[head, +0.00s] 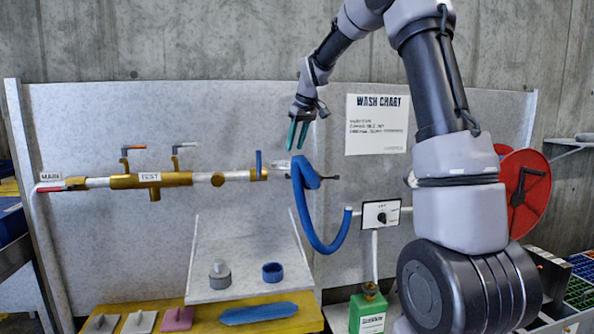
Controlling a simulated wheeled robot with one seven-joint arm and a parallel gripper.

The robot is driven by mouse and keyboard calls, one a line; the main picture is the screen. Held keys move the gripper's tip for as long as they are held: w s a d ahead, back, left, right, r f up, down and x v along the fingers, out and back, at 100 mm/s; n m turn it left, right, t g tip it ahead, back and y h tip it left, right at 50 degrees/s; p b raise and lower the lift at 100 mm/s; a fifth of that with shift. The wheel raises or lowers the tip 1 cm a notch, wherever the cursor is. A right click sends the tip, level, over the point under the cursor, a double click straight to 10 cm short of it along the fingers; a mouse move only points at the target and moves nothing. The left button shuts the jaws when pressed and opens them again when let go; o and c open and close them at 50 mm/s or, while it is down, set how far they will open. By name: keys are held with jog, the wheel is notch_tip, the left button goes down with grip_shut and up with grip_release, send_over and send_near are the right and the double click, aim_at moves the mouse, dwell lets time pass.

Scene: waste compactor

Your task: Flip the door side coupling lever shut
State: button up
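A brass pipe (150,181) runs level along the grey panel and ends at the right in a pale coupling (280,166), where a blue hose (304,200) hangs. A dark lever (328,177) sticks out to the right beside the hose's top. An upright blue handle (258,160) stands at the pipe's right end. No door shows, so I cannot tell which lever is the door side one; small coupling parts are partly hidden by the hose. My gripper (296,147) points down just above the coupling, its teal fingers apart with nothing between them.
Two more valve handles (132,148) (184,145) rise from the pipe to the left. A control box (381,214), a green bottle (368,308) and a red reel (523,190) are to the right. A yellow bench (160,308) with pads and caps is below.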

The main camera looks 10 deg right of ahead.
aim_at(287, 173)
jog(key=x, duration=1)
jog(key=shift+f, duration=0.35)
grip_shut()
